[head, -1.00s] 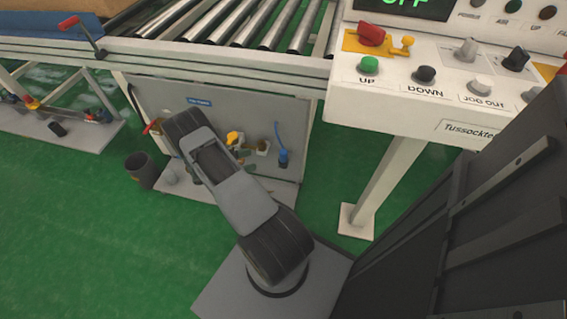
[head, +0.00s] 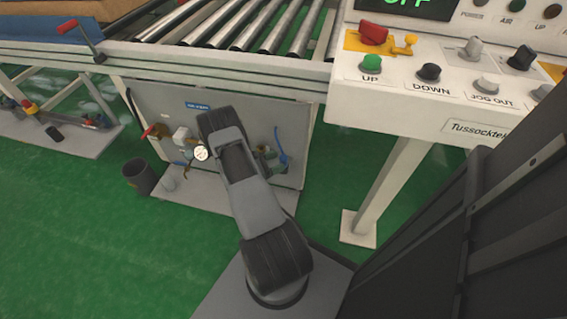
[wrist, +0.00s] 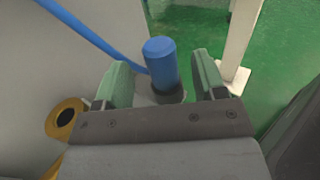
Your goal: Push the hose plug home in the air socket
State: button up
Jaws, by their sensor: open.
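The blue hose plug (wrist: 161,62) stands upright between the two green fingers of my gripper (wrist: 160,60) in the wrist view. A dark collar is at its base. The fingers are open, with a gap visible on each side of the plug. A blue hose (wrist: 95,35) runs to the upper left and also shows against the panel in the head view (head: 279,138). A yellow ring with a dark hole (wrist: 66,117), which looks like the air socket, is left of my gripper in the wrist view. In the head view my arm hides the socket and most of my gripper.
The grey panel (head: 160,105) stands under the roller conveyor (head: 230,30). A red-handled valve (head: 152,131) and a round gauge (head: 201,153) are on its left part. A dark bin (head: 140,177) stands left of it. The console post (head: 385,190) is on the right.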

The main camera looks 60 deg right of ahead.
aim_at(284, 159)
jog(key=shift+b+x, duration=0.3)
jog(key=shift+x, duration=1.4)
jog(key=shift+c, duration=0.2)
jog(key=c, duration=1)
